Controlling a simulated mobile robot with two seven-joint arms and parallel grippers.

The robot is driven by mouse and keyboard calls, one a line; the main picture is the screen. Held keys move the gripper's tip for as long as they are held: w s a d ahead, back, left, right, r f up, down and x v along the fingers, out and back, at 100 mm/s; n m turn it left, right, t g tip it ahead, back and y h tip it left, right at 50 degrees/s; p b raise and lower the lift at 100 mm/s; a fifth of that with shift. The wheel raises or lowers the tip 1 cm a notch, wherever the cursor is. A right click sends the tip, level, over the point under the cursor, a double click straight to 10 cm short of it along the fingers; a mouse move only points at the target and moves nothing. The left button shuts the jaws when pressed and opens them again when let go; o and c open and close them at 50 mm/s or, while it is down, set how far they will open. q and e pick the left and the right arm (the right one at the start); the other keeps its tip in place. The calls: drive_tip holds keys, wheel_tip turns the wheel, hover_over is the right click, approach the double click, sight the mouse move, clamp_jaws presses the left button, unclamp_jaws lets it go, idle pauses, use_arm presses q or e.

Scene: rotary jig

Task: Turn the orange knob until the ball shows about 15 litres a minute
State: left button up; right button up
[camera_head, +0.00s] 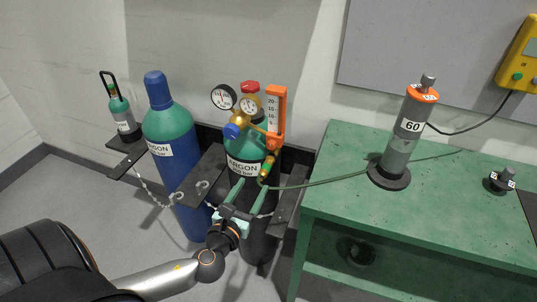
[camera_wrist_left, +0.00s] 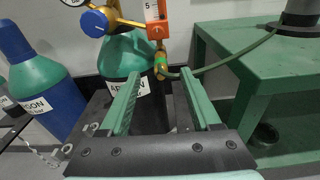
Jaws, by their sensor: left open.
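The orange flowmeter (camera_head: 270,115) with a white numbered scale stands upright beside the gauges of the regulator. The orange knob (camera_head: 275,144) appears at its lower end; in the left wrist view only the flowmeter's lower part (camera_wrist_left: 155,12) shows, at the top edge. The ball is too small to make out in the scale tube. My left gripper (camera_head: 251,186) is open and empty, below the flowmeter and in front of the green-shouldered argon cylinder (camera_head: 245,150). In the left wrist view its fingers (camera_wrist_left: 161,76) point toward the brass-and-green hose fitting (camera_wrist_left: 161,62), apart from the knob. My right gripper is out of view.
A blue argon cylinder (camera_head: 178,180) and a small cylinder (camera_head: 122,118) stand to the left. The blue regulator knob (camera_head: 233,131) is left of the flowmeter. A hose (camera_head: 325,182) runs to a grey column (camera_head: 402,135) on the green table (camera_head: 340,150).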

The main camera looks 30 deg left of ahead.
sight(270, 147)
use_arm(q)
drive_tip(key=w+a, duration=0.1)
drive_tip(key=w, duration=0.3)
drive_tip(key=w+a+r+m, duration=0.1)
drive_tip(key=w, duration=0.3)
drive_tip(key=w+a+r+m+t, duration=0.1)
drive_tip(key=w, duration=0.4)
drive_tip(key=shift+a, duration=0.1)
drive_tip(key=shift+c, duration=0.2)
clamp_jaws()
